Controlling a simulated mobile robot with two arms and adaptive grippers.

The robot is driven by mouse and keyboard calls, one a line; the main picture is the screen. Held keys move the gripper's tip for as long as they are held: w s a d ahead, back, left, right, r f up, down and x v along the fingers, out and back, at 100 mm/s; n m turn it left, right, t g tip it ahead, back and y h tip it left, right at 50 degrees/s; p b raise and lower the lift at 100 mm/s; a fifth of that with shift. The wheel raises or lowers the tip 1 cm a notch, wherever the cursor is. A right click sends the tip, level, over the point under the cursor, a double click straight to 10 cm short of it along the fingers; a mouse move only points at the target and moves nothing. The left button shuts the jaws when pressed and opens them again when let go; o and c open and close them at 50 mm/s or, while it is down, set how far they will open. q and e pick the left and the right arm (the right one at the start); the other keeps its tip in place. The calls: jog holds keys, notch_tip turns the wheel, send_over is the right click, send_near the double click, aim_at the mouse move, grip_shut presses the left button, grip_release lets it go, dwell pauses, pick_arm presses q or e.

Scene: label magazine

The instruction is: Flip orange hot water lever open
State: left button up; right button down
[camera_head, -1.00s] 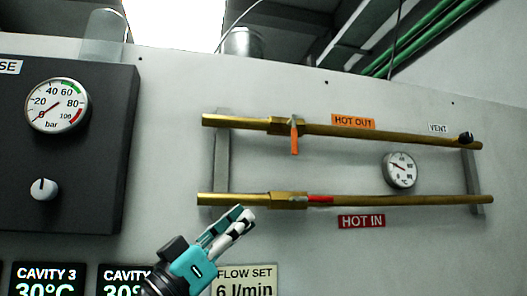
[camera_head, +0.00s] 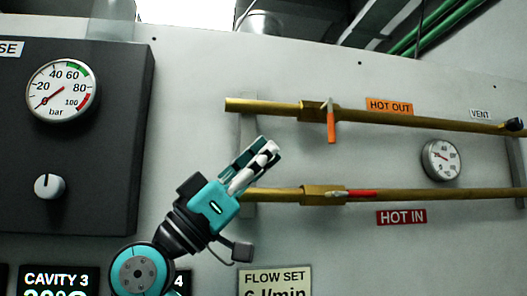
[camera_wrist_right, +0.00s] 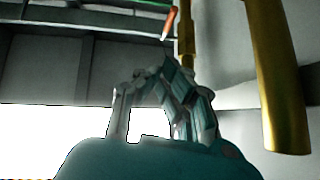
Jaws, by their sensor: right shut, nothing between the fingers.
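The orange lever (camera_head: 331,122) hangs down from the valve on the upper brass pipe, across the pipe's line, beside the HOT OUT label (camera_head: 389,106). It also shows in the right wrist view (camera_wrist_right: 169,22), near the top. My right gripper (camera_head: 268,148) is shut and empty. In the head view it appears to the left of the orange lever and a little lower, between the two pipes, apart from the lever. My left gripper is not in view.
The lower brass pipe (camera_head: 450,194) has a red lever (camera_head: 362,193) lying along it, above the HOT IN label (camera_head: 401,217). A round thermometer (camera_head: 441,159) sits between the pipes. A dark panel with a pressure gauge (camera_head: 62,91) and white knob (camera_head: 49,186) is at left.

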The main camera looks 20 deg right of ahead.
aim_at(330, 115)
jog(key=d+r+p, duration=0.1)
jog(key=d, duration=0.2)
jog(key=d+r+p, duration=0.2)
jog(key=d, duration=0.1)
jog(key=d+r+p, duration=0.1)
jog(key=d, duration=0.2)
jog(key=shift+s+r, duration=0.3)
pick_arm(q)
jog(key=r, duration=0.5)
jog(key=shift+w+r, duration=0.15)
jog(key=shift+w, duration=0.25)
pick_arm(e)
jog(key=shift+a, duration=0.1)
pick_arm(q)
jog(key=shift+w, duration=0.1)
